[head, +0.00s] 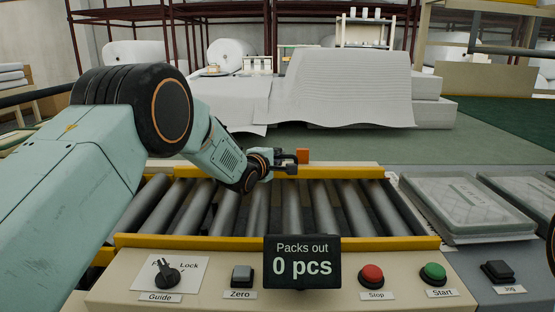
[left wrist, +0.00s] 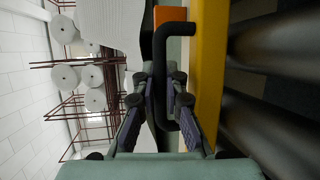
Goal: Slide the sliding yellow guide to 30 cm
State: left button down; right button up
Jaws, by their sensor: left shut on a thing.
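The yellow guide (head: 340,172) is a long bar along the far side of the rollers. It also shows in the left wrist view (left wrist: 208,70), with a bent black handle (left wrist: 160,75) beside it. My left gripper (head: 284,162) reaches in from the left to the far side of the rollers. In the left wrist view its fingers (left wrist: 168,92) are shut around the lower part of the handle. An orange block (head: 302,156) sits by the handle. No readable length scale shows. My right gripper is out of view.
The front panel has a guide lock knob (head: 167,277), a zero button (head: 242,275), a red stop button (head: 371,275) and a green start button (head: 433,273). A display (head: 302,262) reads "Packs out 0 pcs". The rollers (head: 322,207) are bare. Wrapped packs (head: 465,205) lie at right.

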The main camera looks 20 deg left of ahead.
pick_arm(q)
jog(key=shift+w+a, duration=0.2)
jog(key=shift+w, duration=0.6)
jog(key=c, duration=1.7)
grip_release()
jog(key=shift+s, duration=0.1)
jog(key=shift+v, duration=5.95)
jog(key=shift+r, duration=0.1)
